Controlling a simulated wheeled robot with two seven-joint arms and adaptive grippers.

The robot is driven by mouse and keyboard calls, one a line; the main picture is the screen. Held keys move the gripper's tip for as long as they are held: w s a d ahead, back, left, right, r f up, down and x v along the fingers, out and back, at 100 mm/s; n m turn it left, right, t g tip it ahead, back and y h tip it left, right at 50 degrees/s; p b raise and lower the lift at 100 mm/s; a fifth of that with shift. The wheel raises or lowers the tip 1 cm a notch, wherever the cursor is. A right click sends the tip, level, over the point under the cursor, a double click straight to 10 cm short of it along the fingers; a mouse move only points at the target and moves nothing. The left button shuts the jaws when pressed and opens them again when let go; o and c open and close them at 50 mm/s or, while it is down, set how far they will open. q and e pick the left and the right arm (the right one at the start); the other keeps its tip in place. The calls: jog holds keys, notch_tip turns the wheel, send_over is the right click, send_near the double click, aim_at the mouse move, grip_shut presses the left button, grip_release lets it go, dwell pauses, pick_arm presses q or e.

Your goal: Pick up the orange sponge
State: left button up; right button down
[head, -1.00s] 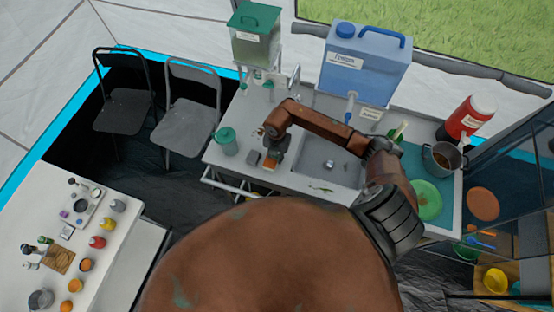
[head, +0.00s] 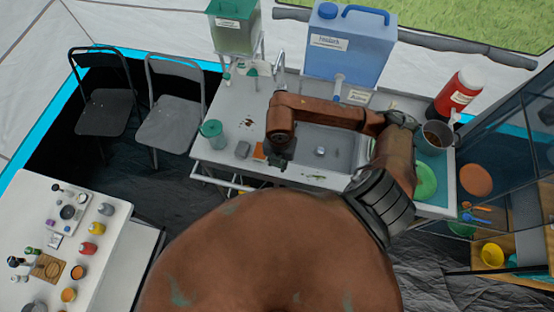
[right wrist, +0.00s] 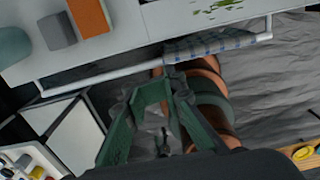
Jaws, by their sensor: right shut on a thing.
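The orange sponge (head: 259,151) lies flat on the counter near its front edge, beside a small grey block (head: 242,149). In the right wrist view the sponge (right wrist: 88,16) is at the top left, clear of my fingers. My right gripper (head: 281,160) is just right of the sponge at the counter's front edge. In the right wrist view its green fingers (right wrist: 165,85) reach the left end of a blue-and-white checked cloth (right wrist: 215,44) on the front rail. They appear shut on this cloth, though the contact is hard to make out. My left gripper is not in view.
A metal rail (right wrist: 110,73) runs along the counter's front. A sink (head: 322,150) lies right of the sponge, and a green cup (head: 212,133) stands to its left. A blue water container (head: 345,50) stands at the back.

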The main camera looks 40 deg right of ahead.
jog(key=c, duration=0.6)
grip_release()
dwell(0.4)
jog(key=shift+o, duration=0.2)
jog(key=shift+r, duration=0.1)
